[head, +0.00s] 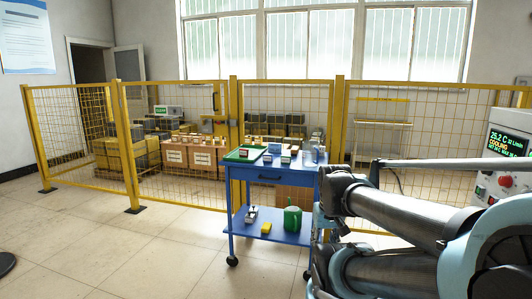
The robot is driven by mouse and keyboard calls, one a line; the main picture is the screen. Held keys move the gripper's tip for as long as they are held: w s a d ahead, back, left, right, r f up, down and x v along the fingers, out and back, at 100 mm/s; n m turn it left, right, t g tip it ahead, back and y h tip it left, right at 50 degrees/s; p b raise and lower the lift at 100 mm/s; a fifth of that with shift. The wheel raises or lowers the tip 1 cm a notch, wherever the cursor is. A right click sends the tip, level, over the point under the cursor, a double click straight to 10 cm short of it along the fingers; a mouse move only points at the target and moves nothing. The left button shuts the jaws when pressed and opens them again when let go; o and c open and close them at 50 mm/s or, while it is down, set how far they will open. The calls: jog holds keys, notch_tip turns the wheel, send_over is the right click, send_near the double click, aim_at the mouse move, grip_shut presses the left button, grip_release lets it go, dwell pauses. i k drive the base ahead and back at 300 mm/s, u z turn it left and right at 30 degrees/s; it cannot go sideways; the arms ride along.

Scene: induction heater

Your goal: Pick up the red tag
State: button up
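I cannot make out a red tag for certain. A blue cart (238,218) stands in the middle, in front of the yellow fence. On its top are a green tray (245,154), small items with white labels, and a blue-grey object (308,152); these are too small to tell apart well. My arm fills the lower right and hides the cart's right side. My gripper's fingers do not show.
A yellow mesh fence (132,165) runs behind the cart, with boxes (190,155) beyond it. A control box (508,150) with a lit display and red button (505,181) stands at right. The cart's lower shelf holds a green can (292,220) and a yellow item (266,228).

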aim_at(243, 152)
jog(key=z, duration=0.05)
jog(key=i, duration=1.15)
jog(key=u, duration=0.45)
jog(key=i, duration=0.45)
jog(key=u, duration=0.25)
